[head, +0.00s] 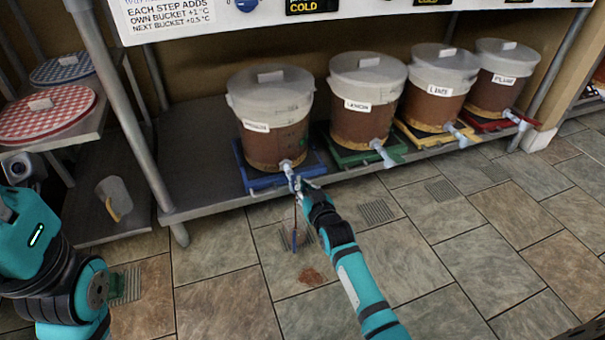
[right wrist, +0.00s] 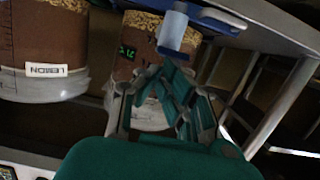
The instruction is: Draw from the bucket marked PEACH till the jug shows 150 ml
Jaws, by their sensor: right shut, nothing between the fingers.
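Several brown buckets with pale lids stand in a row on a grey shelf. The leftmost bucket (head: 270,120) is on a blue stand; its label is too blurred to read. The one beside it reads LEMON (head: 367,95). I cannot make out PEACH on any label. My right gripper (head: 300,186) is shut and empty, at the leftmost bucket's tap (head: 287,168); I cannot tell if it touches. The right wrist view shows its fingers (right wrist: 178,100) below that tap (right wrist: 173,30). A clear jug (head: 115,198) with an orange handle stands at left. My left gripper is out of frame.
A thin dark thing with a blue end (head: 295,235) shows below the right gripper. Red and blue checked cloth-topped lids (head: 48,115) sit on a side rack. The tiled floor (head: 220,270) has drain grates and a brown stain.

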